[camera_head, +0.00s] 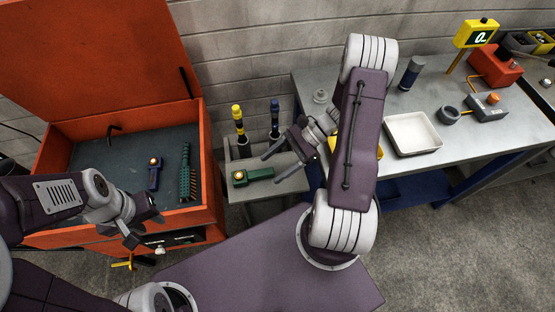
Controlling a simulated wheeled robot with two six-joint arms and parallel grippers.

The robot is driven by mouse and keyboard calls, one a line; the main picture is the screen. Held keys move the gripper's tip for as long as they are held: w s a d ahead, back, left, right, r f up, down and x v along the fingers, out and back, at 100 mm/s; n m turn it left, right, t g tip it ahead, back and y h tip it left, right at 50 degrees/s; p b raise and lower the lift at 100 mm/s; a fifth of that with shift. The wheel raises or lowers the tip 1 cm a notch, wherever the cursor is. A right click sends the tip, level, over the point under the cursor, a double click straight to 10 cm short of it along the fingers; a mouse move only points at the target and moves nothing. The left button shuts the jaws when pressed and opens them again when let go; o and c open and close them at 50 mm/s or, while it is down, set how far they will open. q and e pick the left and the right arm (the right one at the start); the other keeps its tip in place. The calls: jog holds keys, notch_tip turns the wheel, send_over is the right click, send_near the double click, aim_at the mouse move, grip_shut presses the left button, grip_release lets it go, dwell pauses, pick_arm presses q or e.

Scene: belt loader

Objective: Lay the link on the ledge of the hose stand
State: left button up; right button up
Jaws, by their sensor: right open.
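A green link (253,176) with a round brass-coloured spot lies flat on the grey ledge (285,187) of the small hose stand (231,152). A similar blue piece (154,174) lies inside the orange chest. My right gripper (286,160) is open and empty, just above and to the right of the green link, apart from it as far as I can see. My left gripper (146,229) looks open and empty, in front of the orange chest's front edge.
The stand holds upright yellow-and-black (239,120) and blue-and-black (275,118) tools at its back. The open orange chest (199,140) also holds a green brush (185,170).

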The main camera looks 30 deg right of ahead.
jog(key=s+r+n+h, duration=0.1)
jog(key=r+n+h, duration=0.2)
jog(key=n+h, duration=0.2)
jog(key=s+a+r+n+t+h, duration=0.1)
jog(key=n+h, duration=0.5)
jog(key=n, duration=0.6)
notch_tip(320, 180, up, 3)
jog(key=shift+s+a+f, duration=0.15)
jog(key=shift+s+f, duration=0.05)
jog(key=shift+s, duration=0.55)
jog(key=shift+s, duration=0.1)
